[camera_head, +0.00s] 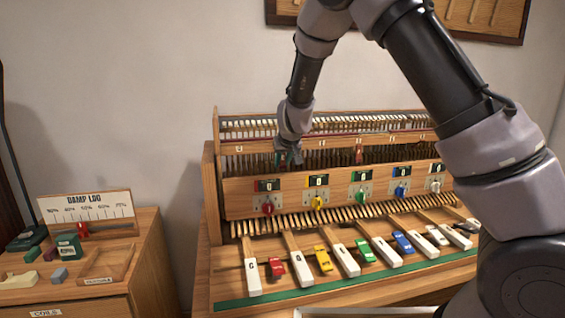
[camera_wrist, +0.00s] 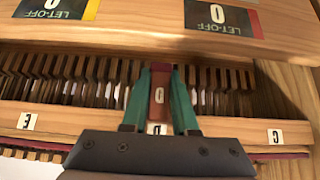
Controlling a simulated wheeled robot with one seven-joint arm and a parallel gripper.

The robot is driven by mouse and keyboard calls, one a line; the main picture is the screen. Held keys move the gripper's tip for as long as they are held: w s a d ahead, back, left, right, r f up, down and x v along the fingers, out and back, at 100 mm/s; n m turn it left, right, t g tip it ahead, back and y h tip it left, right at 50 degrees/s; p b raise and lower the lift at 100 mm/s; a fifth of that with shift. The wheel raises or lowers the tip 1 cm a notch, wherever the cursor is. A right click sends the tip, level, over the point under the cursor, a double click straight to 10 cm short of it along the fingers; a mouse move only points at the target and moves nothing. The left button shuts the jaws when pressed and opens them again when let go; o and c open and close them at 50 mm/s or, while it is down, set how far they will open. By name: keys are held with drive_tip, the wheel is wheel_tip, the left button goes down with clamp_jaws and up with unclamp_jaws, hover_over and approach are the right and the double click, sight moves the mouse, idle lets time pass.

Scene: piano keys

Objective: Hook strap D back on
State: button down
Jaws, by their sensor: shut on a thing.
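My gripper (camera_head: 289,160) is over the left part of the upright piano action model, just above the front panel with the let-off dials. In the wrist view its green fingers (camera_wrist: 161,72) are shut on a small reddish-brown strap (camera_wrist: 159,95) with a pale tag. Whether the strap is touching a hook cannot be told. In the head view the strap is hidden by my gripper.
Wooden slats (camera_wrist: 90,75) stand close on both sides of my fingers. The let-off panel (camera_head: 335,205) with coloured knobs is just below. White keys (camera_head: 347,260) and coloured blocks lie in front. A side cabinet (camera_head: 150,270) with small blocks stands at the left.

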drive_tip(key=c, duration=0.7)
unclamp_jaws()
drive_tip(key=v, duration=1)
drive_tip(key=shift+s+r, duration=0.25)
drive_tip(key=shift+r, duration=0.05)
drive_tip(key=shift+d, duration=0.15)
